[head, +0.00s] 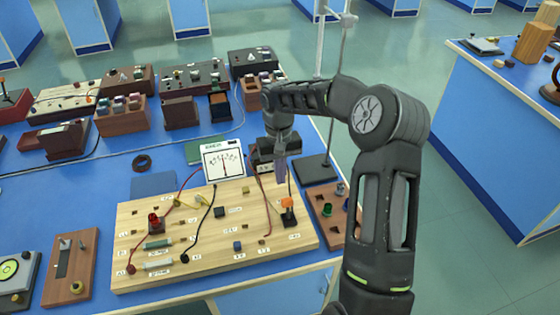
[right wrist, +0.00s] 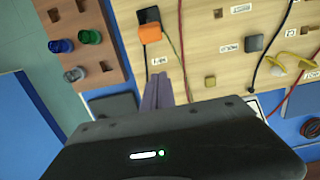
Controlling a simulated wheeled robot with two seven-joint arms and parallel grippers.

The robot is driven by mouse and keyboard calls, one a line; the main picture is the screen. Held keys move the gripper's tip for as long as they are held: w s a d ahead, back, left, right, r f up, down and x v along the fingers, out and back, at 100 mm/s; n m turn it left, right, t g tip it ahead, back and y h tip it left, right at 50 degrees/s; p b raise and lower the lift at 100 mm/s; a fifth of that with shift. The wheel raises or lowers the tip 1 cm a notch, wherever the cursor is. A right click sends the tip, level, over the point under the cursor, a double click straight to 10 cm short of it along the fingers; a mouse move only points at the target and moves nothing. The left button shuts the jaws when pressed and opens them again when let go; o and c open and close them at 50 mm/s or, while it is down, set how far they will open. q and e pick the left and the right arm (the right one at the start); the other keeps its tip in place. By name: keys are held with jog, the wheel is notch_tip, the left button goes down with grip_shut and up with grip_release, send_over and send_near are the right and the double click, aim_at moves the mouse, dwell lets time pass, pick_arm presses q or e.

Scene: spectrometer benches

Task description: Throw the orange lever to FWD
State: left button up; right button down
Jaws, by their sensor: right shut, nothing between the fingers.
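The orange lever (head: 287,202) stands on a dark base near the right edge of the wooden circuit board (head: 135,215). It also shows at the top of the right wrist view (right wrist: 149,33), with its dark base beside a small label too small to read clearly. I cannot tell which position it is thrown to. My right gripper (head: 281,181) is shut and empty. It points down beside the lever, a little behind and above it, apart from it. Its purple fingers (right wrist: 158,88) show below the lever in the right wrist view. My left gripper is not in view.
A white-faced meter (head: 222,160) stands at the board's back edge. Black and red wires cross the board near the lever. A brown block with coloured knobs (head: 326,209) lies right of the board. A stand with a dark base (head: 317,170) is behind it.

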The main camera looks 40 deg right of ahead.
aim_at(288, 209)
jog(key=f, duration=0.3)
jog(key=shift+s+a+f+p, duration=0.1)
jog(key=shift+s+f+p, duration=0.15)
jog(key=shift+p, duration=0.15)
jog(key=s+r+p, duration=0.1)
jog(key=s+a, duration=0.1)
jog(key=s, duration=0.1)
jog(key=shift+r+p, duration=0.4)
jog(key=shift+s+a, duration=0.1)
jog(key=shift+s, duration=0.05)
